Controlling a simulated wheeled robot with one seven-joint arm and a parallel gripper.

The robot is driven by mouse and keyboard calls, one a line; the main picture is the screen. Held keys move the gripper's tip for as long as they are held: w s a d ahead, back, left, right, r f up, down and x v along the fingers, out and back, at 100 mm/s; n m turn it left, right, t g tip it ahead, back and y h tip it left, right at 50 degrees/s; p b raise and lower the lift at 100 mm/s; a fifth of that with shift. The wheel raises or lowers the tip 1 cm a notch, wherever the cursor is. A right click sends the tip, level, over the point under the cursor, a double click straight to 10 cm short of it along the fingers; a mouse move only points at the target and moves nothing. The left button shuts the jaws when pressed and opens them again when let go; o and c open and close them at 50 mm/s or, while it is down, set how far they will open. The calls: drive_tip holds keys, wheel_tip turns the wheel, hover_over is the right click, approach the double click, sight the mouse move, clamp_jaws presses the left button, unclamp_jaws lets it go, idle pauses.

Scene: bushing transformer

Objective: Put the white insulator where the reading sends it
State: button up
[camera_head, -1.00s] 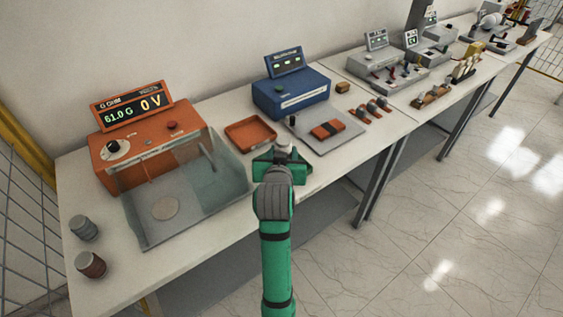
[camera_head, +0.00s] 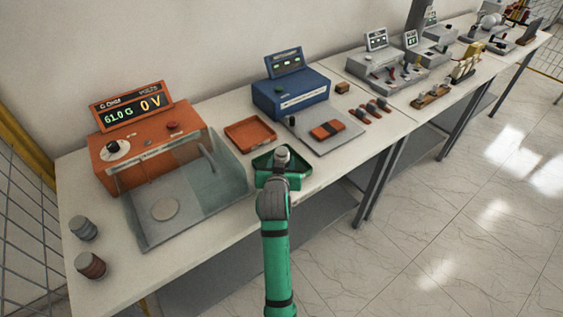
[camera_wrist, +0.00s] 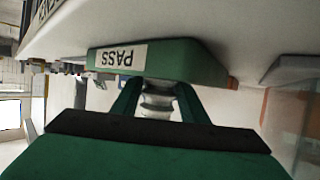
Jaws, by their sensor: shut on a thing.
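The white insulator (camera_wrist: 157,102) is gripped between the two fingers of my gripper (camera_wrist: 158,97) in the wrist view. Its end (camera_head: 282,154) shows above my gripper (camera_head: 281,163) in the head view. A green tray with a PASS label (camera_wrist: 190,58) lies just beyond the fingers; in the head view it (camera_head: 262,161) shows partly behind my gripper. I cannot tell whether the insulator touches the tray. The orange tester (camera_head: 150,160) shows 61.0 G and 0 V on its display (camera_head: 132,110).
An orange tray (camera_head: 250,133) lies behind the green one. A blue instrument (camera_head: 290,95) and a grey plate (camera_head: 340,145) are at right.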

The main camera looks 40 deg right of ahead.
drive_tip(key=shift+f, duration=0.1)
drive_tip(key=o, duration=1.4)
drive_tip(key=shift+c, duration=0.2)
drive_tip(key=shift+s+a, duration=0.1)
drive_tip(key=v, duration=1.2)
